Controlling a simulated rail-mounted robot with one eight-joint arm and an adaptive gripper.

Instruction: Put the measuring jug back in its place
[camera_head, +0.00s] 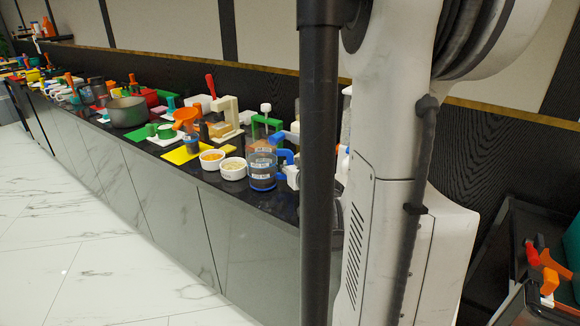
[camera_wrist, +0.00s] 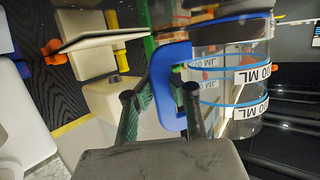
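The measuring jug (camera_head: 262,166) is a clear vessel with blue rings, white volume labels and a blue handle (camera_head: 285,156) on its right. It stands upright at the counter's front edge, or just above it; contact is unclear. The jug fills the right of the wrist view (camera_wrist: 235,85), with its handle (camera_wrist: 165,95) left of it. My gripper (camera_wrist: 160,95) has its dark fingers on either side of the handle. Whether the pads press on it cannot be told. In the head view my arm hides much of the gripper.
Two white bowls of food (camera_head: 233,169) stand just left of the jug. A yellow board (camera_head: 187,153), a grey pot (camera_head: 127,111) and many other utensils crowd the black counter (camera_head: 220,190). A dark tray with tools (camera_head: 530,270) is at right. The marble floor is clear.

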